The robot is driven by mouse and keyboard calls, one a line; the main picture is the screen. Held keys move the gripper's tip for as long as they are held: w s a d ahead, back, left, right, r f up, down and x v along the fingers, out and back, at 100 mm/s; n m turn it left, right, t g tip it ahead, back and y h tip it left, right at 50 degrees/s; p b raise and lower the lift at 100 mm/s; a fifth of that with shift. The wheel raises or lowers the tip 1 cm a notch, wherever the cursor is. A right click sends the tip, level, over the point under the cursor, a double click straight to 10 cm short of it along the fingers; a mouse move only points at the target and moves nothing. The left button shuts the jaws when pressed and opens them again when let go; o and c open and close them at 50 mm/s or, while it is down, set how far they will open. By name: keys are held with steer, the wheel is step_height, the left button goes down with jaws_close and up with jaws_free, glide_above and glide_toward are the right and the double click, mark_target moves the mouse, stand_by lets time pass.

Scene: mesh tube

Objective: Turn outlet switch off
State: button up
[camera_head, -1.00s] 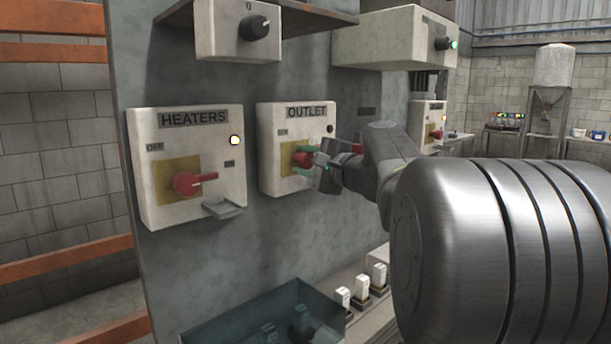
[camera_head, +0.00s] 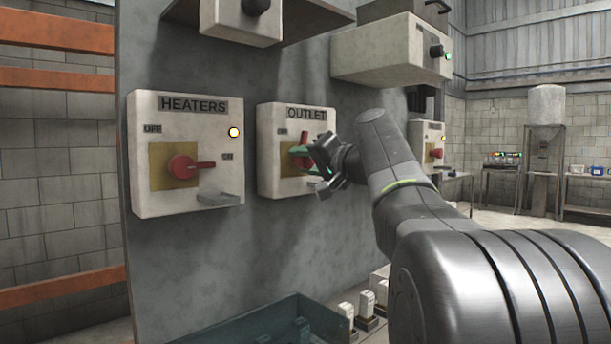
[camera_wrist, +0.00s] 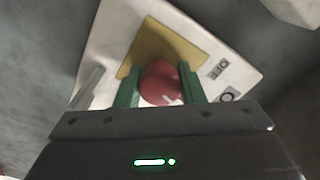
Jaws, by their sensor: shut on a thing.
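The OUTLET box (camera_head: 268,185) is a pale switch box on the grey panel, with a yellow plate and a red rotary switch (camera_head: 304,138). The switch's red end points upward in the head view. My gripper (camera_head: 306,160) is at the box, with its green fingers on either side of the switch and shut on it. In the wrist view the round red switch (camera_wrist: 160,82) sits between both green fingers, over the yellow plate (camera_wrist: 160,45). An OFF label (camera_wrist: 217,69) shows beside the plate. My gripper hides the box's right part.
The HEATERS box (camera_head: 220,125) is to the left, with its red switch (camera_head: 190,167) pointing right towards ON and its lamp (camera_head: 234,132) lit. Knob boxes (camera_head: 378,55) project above. An open bin (camera_head: 240,325) lies below.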

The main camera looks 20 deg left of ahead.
steer(key=shift+f+n+b, duration=0.15)
steer(key=shift+n+b, duration=0.9)
steer(key=shift+n, duration=0.45)
steer(key=o, duration=1)
steer(key=shift+d, duration=0.1)
steer(key=v, duration=1.3)
steer(key=shift+s+d, duration=0.2)
steer(key=shift+d, duration=0.1)
steer(key=shift+a, duration=0.15)
steer(key=x, duration=1.3)
steer(key=shift+w+a, duration=0.2)
steer(key=shift+a, duration=0.05)
